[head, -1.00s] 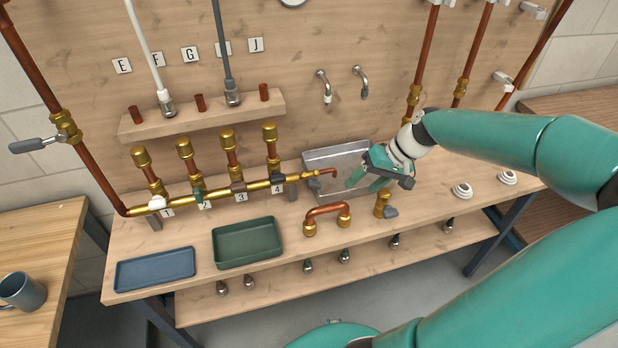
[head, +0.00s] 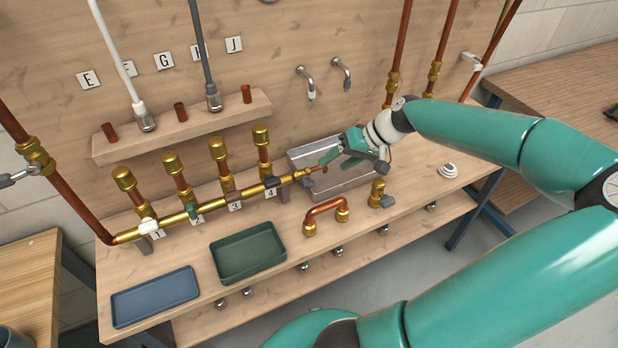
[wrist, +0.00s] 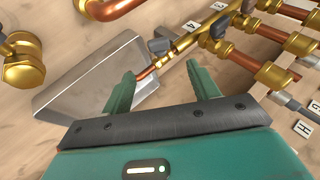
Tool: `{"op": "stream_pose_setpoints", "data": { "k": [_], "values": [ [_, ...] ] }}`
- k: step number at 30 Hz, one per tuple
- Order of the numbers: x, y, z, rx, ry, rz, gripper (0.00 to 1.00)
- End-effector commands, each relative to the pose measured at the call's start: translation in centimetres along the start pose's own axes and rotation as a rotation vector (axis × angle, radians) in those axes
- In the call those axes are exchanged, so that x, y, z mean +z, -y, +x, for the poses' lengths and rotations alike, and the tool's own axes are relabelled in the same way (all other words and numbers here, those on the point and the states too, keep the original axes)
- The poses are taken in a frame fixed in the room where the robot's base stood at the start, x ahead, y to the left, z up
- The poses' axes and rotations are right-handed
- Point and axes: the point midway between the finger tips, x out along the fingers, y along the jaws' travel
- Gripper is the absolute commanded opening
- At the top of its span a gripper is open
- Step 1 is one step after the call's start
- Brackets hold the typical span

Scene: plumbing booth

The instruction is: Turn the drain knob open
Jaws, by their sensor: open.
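The drain knob (head: 307,183) is a small dark grey handle at the right end of the brass manifold (head: 212,206), beside the steel sink. It also shows in the wrist view (wrist: 159,46), just beyond my fingertips. A copper spout (head: 318,169) runs from this end over the sink; in the wrist view the spout (wrist: 146,76) lies between the fingers. My gripper (head: 339,160) is open and empty above the sink, a little right of the knob and apart from it. Its spread fingers (wrist: 160,73) point toward the knob side.
The steel sink (head: 357,181) is below my gripper. Numbered valves with brass-capped risers (head: 219,150) line the manifold to the left. A copper U-pipe (head: 325,211), a brass valve (head: 377,193), a green tray (head: 248,258) and a blue tray (head: 155,297) are on the bench.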

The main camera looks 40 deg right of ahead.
Motion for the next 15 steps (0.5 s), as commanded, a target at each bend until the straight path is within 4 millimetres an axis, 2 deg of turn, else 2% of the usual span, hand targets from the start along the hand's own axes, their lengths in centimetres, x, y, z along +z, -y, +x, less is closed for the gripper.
{"op": "stream_pose_setpoints", "data": {
  "k": [9,15],
  "values": [
    [-0.1,0.1,6.5,-0.004,0.003,-0.001,0.60],
    [-0.2,0.2,9.6,-0.002,0.001,0.000,0.60]
  ]
}}
